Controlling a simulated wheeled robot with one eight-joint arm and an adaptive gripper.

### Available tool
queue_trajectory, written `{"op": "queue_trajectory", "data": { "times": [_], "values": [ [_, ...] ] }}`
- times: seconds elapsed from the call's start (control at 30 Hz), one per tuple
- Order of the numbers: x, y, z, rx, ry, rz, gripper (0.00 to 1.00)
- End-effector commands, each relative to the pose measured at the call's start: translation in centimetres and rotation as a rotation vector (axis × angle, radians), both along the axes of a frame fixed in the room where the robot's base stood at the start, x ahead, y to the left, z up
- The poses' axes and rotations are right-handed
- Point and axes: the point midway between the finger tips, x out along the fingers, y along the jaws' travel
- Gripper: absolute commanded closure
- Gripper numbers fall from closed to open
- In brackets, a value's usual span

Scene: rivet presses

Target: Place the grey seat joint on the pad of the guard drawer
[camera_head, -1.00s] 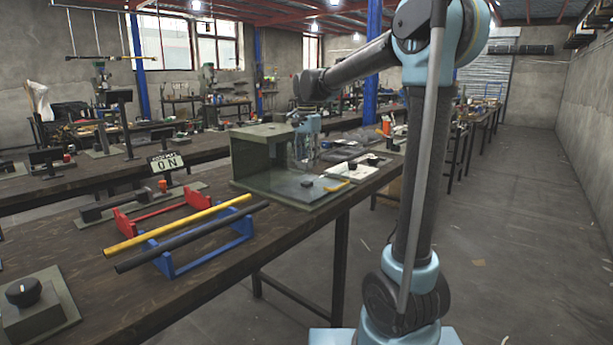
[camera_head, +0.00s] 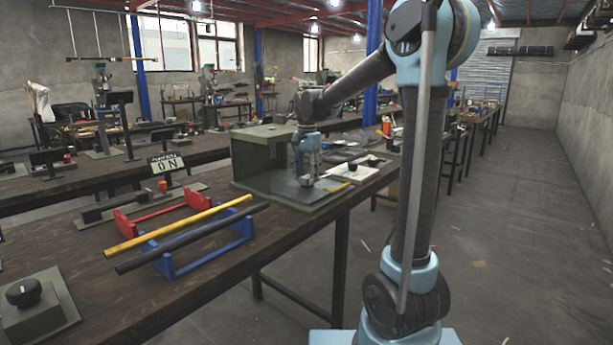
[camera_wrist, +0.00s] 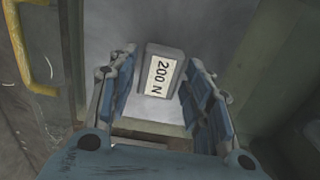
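The guard is a dark green box (camera_head: 262,152) on the bench, with its grey drawer (camera_head: 290,190) extending from the front. The drawer has a yellow handle (camera_wrist: 37,60). A small grey block (camera_wrist: 162,72) with a white "200 N" label sits on a light grey surface in the wrist view. I cannot tell whether it is the seat joint. My gripper (camera_head: 307,181) points down over the drawer. In the wrist view its blue-padded fingers (camera_wrist: 162,95) are apart on either side of the block, with a gap visible at the left. The pad is not clearly distinguishable.
A white tray (camera_head: 350,173) with dark parts lies right of the drawer. A rack (camera_head: 240,222) holding yellow and black rods stands nearer on the bench. A black-knobbed block (camera_head: 25,293) is at the near left. The guard's wall rises close beside my gripper.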

Motion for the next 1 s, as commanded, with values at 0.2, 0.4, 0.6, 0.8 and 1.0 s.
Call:
{"op": "queue_trajectory", "data": {
  "times": [0.2, 0.4, 0.6, 0.8, 1.0],
  "values": [
    [0.0, -0.1, 0.0, 0.000, 0.000, -0.001, 0.46],
    [0.0, -0.1, 0.3, 0.000, 0.000, -0.002, 0.46],
    [0.0, -0.2, 2.7, 0.000, 0.000, -0.002, 0.46],
    [0.0, -0.2, 6.5, 0.000, 0.000, -0.002, 0.46],
    [0.0, -0.2, 9.8, 0.000, 0.000, -0.002, 0.46]
  ]
}}
